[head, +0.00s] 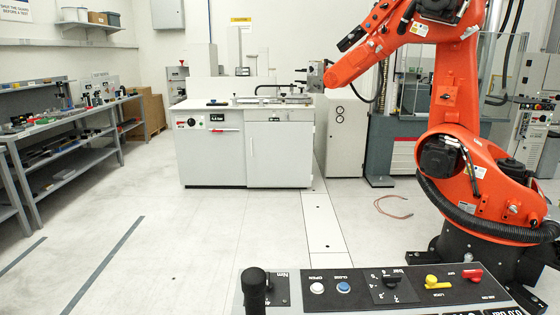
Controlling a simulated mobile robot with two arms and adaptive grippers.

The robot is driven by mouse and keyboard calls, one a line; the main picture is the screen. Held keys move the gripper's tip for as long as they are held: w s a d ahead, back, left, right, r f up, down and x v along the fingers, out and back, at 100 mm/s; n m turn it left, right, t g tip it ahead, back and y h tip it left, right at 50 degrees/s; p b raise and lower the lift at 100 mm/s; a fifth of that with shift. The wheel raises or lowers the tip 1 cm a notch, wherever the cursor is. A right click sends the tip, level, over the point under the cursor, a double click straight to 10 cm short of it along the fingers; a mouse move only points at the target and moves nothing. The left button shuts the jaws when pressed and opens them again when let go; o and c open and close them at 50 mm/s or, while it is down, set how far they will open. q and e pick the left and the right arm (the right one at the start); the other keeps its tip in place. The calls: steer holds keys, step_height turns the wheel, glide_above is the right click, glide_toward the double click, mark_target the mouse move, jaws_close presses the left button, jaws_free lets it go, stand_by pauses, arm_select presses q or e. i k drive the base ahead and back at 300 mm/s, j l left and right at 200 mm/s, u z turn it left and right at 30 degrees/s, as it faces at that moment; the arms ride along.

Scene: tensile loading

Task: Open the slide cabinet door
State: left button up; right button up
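A white cabinet (212,160) stands in the middle distance with equipment on its top. Its right front is a flat white door panel (280,158), which looks shut, with a small black label near the top. The left front has a red-handled part, small knobs and a dark display. I cannot tell from this view which door is the slide cabinet door, or whether this panel slides. Neither of my grippers shows in the head view.
A large orange industrial arm (455,150) stands at the right. A control console (375,285) with buttons and a black lever is close in front. Grey shelving (70,150) lines the left. A reddish cable loop (393,207) lies on the floor. Floor left of centre is clear.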

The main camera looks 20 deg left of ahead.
mark_target(278, 153)
steer(key=u, duration=0.95)
steer(key=i+j+u, duration=0.15)
steer(key=j, duration=0.3)
steer(key=i+j+u, duration=0.15)
steer(key=j, duration=0.25)
steer(key=j+u, duration=0.15)
steer(key=j, duration=0.3)
steer(key=i+j+u, duration=0.15)
steer(key=i+j+z, duration=0.2)
steer(key=i+j, duration=0.25)
steer(key=i, duration=0.25)
steer(key=i+j+z, duration=0.2)
steer(key=i+j, duration=0.35)
steer(key=i, duration=0.15)
steer(key=i+z, duration=0.25)
steer(key=i, duration=0.85)
steer(key=i+j+z, duration=0.1)
steer(key=i+z, duration=0.15)
steer(key=i, duration=0.9)
